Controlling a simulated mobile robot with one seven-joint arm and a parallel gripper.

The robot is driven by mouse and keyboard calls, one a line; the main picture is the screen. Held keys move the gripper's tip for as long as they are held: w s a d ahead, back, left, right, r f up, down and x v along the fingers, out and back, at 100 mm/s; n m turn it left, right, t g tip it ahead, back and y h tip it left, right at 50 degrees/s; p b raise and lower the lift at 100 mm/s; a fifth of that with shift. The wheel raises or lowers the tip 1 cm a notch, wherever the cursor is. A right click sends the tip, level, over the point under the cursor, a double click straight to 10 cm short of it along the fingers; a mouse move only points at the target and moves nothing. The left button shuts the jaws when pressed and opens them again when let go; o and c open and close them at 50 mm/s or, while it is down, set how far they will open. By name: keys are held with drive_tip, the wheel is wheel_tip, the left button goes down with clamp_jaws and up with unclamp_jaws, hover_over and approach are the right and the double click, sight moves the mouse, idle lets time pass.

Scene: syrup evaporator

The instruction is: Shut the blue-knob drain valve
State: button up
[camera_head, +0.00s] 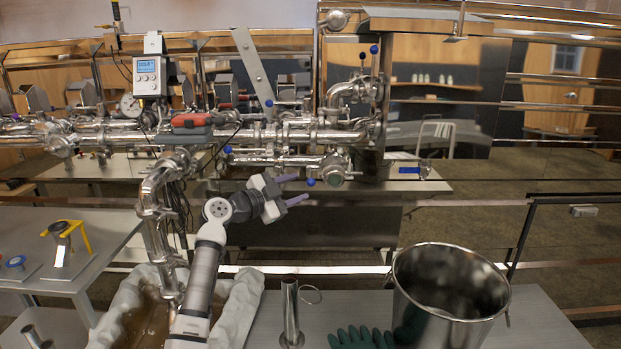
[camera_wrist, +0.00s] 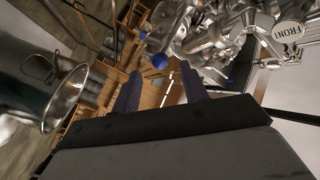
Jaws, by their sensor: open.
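Several blue knobs sit on the steel pipework. One blue knob (camera_head: 311,182) hangs under the lower pipe, just beyond the fingertips of my gripper (camera_head: 302,188). In the wrist view a blue knob (camera_wrist: 160,61) shows between and beyond the two ribbed fingers of my gripper (camera_wrist: 160,68). The fingers are spread and hold nothing. I cannot tell the exact gap to the knob or whether they touch. Other blue knobs are at the upper elbow (camera_head: 374,49), the upper pipe (camera_head: 268,103) and the left of the lower pipe (camera_head: 228,149). Which one is the drain valve is not marked.
A basin (camera_head: 245,300) of brown liquid lies beneath my arm.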

sight(311, 183)
drive_tip(key=shift+p+x, duration=0.5)
drive_tip(key=shift+x, duration=2.3)
clamp_jaws()
